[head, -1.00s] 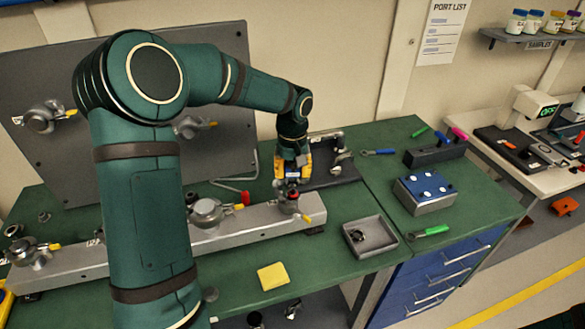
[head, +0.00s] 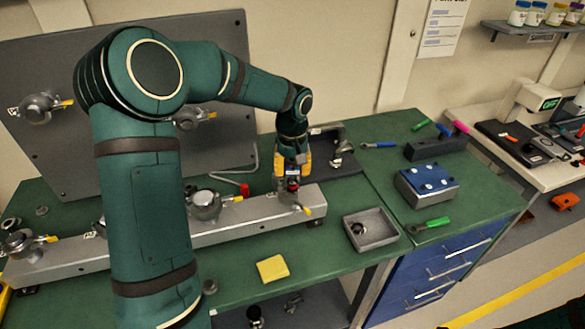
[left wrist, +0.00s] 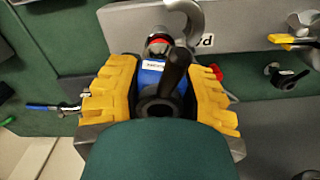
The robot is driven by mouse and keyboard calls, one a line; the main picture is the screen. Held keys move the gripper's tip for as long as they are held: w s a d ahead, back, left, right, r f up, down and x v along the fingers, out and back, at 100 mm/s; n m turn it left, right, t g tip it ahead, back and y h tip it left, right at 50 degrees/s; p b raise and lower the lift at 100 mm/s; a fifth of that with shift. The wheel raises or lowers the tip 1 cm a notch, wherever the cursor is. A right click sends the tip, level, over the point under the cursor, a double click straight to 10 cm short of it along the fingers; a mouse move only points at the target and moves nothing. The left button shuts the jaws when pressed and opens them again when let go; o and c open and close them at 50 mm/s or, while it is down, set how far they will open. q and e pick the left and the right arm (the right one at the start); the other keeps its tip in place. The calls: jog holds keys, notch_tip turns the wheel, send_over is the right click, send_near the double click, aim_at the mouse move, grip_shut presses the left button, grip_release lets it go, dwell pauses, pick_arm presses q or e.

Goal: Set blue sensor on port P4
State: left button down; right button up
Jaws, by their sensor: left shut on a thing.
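The blue sensor (left wrist: 152,75) has a blue body with a white label and a dark cylindrical part. It sits between the yellow fingers of my left gripper (left wrist: 160,85), which is shut on it. In the head view my left gripper (head: 292,168) points down over the right end of the grey beam (head: 245,220). The port there (head: 292,204) has a yellow-handled clamp and is partly hidden under the sensor. A red part (left wrist: 160,42) shows at the sensor's far end, close to the metal clamp. I cannot tell whether sensor and port touch. A partly cut-off port label (left wrist: 204,42) shows beside it.
A grey tray (head: 392,236) holding a dark ring, a yellow note (head: 272,268), a blue-topped block (head: 428,180) and a green-handled tool (head: 430,224) lie around on the green bench.

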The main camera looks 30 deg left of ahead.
pick_arm(q)
jog(key=shift+f+b, duration=0.4)
jog(key=shift+f, duration=0.2)
dwell(1.3)
jog(key=c, duration=0.5)
grip_release()
jog(key=shift+c, duration=0.2)
notch_tip(320, 180, up, 12)
jog(key=shift+f, duration=0.25)
jog(key=shift+r, duration=0.25)
